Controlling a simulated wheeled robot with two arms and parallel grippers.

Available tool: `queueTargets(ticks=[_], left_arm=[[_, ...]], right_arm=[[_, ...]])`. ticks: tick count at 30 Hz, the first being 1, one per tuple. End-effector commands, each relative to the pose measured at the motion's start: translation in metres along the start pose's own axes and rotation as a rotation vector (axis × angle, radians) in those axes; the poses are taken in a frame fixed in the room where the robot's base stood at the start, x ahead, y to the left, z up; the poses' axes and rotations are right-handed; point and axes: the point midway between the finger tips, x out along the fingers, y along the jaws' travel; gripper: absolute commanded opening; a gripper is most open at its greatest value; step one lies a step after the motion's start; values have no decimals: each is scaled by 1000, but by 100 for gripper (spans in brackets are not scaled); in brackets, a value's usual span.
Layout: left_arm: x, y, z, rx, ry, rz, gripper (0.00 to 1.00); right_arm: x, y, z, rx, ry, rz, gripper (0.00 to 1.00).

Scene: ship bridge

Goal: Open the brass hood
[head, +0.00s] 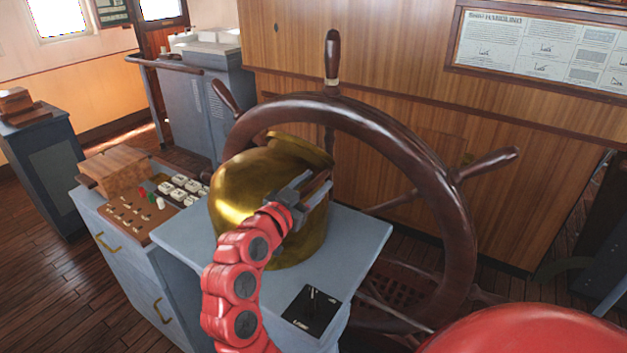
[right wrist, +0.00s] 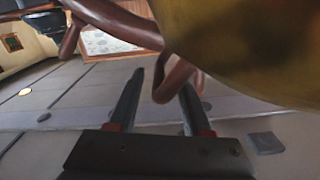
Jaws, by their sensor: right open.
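The brass hood (head: 245,190) is a rounded golden cover on the grey pedestal (head: 365,235), in the middle of the head view. Its upper edge shows a dark gap at the right, partly behind my gripper. My right gripper (head: 322,186) is in front of the hood's right side, with its fingers pointing to the upper right. In the right wrist view the two fingers (right wrist: 161,95) are apart with nothing between them, and the brass hood (right wrist: 250,45) fills the upper right. I cannot tell whether the gripper touches the hood. My left gripper is not in view.
A dark wooden ship's wheel (head: 458,225) stands close behind and right of the hood, its spokes sticking out. A console with switches (head: 135,215) adjoins at the left. A small black lever plate (head: 311,311) is on the pedestal's front. Open floor lies at the far left.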

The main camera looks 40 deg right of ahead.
Motion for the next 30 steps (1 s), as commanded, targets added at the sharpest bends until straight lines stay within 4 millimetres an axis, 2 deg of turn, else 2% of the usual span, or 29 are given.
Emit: queueTargets(ticks=[6,8,12,15,30], left_arm=[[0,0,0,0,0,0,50],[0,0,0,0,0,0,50],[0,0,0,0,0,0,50],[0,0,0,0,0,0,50],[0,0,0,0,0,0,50]], right_arm=[[0,0,0,0,0,0,50],[0,0,0,0,0,0,41],[0,0,0,0,0,0,15],[0,0,0,0,0,1,0],[0,1,1,-2,-1,3,0]])
